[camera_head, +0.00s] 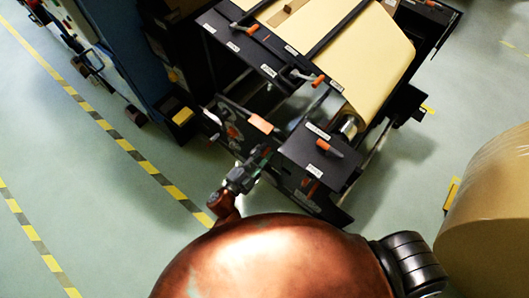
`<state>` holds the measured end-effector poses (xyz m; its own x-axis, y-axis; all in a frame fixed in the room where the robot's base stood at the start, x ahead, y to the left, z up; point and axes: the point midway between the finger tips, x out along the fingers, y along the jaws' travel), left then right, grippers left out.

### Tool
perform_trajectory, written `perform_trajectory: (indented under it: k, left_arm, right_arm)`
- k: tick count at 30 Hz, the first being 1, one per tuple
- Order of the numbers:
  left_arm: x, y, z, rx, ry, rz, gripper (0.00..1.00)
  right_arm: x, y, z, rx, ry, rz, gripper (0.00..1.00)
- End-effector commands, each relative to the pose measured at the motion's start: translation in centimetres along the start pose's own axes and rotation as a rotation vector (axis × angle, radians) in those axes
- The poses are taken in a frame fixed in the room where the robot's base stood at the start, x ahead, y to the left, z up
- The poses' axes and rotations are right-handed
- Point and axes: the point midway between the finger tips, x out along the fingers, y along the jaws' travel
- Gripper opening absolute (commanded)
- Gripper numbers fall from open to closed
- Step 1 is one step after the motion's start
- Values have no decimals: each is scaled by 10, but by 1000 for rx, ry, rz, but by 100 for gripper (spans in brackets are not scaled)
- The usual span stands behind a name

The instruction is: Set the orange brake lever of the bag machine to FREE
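The bag machine (300,142) is dark, with several orange-tipped handles and small white labels too small to read. One orange lever (329,149) lies on top of the black box at its near right corner, between two white labels. It looks like the brake lever, but I cannot confirm this or read its setting. My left gripper (262,157) is at the machine's near left side, left of that box and apart from this lever. Its fingers are small and dark against the machine, so their opening is unclear. My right gripper is out of view.
Another orange handle (318,81) and a flat orange piece (261,124) are close by on the machine. Kraft paper (375,60) covers its upper part. A large kraft roll (495,215) stands at the right. Yellow-black floor tape (125,146) runs at the left over open floor.

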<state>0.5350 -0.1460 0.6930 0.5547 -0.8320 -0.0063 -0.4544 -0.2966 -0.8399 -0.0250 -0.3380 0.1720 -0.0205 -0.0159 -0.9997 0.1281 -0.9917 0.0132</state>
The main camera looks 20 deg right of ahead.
Motion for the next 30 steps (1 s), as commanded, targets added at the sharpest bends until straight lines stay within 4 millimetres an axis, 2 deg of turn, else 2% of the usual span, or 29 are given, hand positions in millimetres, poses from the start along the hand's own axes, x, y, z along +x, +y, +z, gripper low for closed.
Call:
perform_trajectory:
  k: [7, 11, 24, 30]
  left_arm:
    - [0, -2, -1, -1, 2, -4, 31]
    - [-9, -2, 0, 0, 1, -3, 31]
    - [-94, -1, 0, 0, 0, -2, 31]
    - [-116, -1, -1, -1, 1, -2, 31]
  right_arm:
    - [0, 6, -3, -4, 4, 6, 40]
    - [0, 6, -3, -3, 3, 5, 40]
    - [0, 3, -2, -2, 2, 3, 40]
    - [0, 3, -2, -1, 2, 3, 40]
